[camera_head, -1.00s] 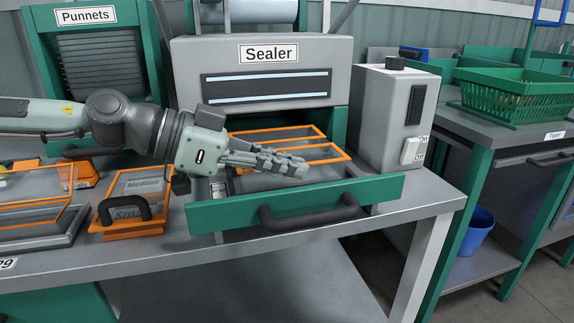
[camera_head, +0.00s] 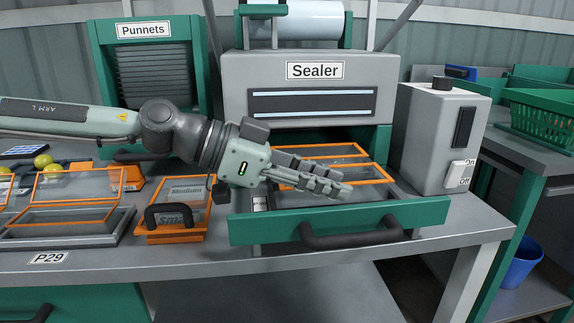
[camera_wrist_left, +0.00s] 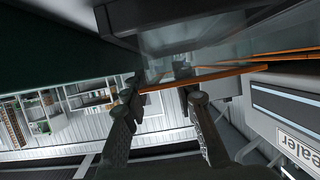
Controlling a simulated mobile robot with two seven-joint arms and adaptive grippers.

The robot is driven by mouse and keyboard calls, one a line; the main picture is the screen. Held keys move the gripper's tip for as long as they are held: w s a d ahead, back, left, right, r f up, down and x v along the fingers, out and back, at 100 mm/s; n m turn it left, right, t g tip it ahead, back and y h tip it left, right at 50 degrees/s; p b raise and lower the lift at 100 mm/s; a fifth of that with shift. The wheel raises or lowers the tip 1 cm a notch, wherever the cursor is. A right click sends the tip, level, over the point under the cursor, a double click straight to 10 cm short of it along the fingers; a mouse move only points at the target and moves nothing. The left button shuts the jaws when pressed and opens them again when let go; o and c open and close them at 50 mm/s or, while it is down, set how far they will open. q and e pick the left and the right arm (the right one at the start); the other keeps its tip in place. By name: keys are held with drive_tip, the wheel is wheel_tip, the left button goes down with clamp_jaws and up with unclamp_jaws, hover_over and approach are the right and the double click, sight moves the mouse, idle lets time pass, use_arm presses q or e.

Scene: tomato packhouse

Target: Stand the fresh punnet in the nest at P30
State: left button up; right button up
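My left gripper (camera_head: 345,188) reaches in from the left over the pulled-out sealer drawer (camera_head: 400,213). Its two fingers are apart in the left wrist view (camera_wrist_left: 160,95), with nothing clearly gripped between them. Clear, orange-rimmed shapes (camera_head: 372,168) sit in the drawer behind the fingers; I cannot tell whether one is the fresh punnet. An orange edge (camera_wrist_left: 235,72) passes beyond the fingertips in the wrist view. A clear orange-edged container stands in a grey frame (camera_head: 70,240) above the P29 label. No P30 label is readable. My right gripper is not in view.
The punnet dispenser (camera_head: 152,85) stands at the back left and the sealer (camera_head: 310,90) behind the drawer. An orange block with a black handle (camera_head: 172,237) lies left of the drawer. A grey switch box (camera_head: 430,135) stands at right. The bench front left of the drawer is narrow but clear.

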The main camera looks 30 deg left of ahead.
sight(288, 187)
use_arm(q)
drive_tip(key=shift+s+a+r, duration=0.15)
drive_tip(key=shift+a+r, duration=0.15)
drive_tip(key=shift+r, duration=0.05)
drive_tip(key=shift+p+v, duration=0.55)
drive_tip(key=shift+v, duration=2.05)
drive_tip(key=v, duration=0.2)
drive_tip(key=shift+s+a, duration=0.25)
drive_tip(key=shift+b+v, duration=0.45)
drive_tip(key=shift+v, duration=0.9)
drive_tip(key=shift+s, duration=0.15)
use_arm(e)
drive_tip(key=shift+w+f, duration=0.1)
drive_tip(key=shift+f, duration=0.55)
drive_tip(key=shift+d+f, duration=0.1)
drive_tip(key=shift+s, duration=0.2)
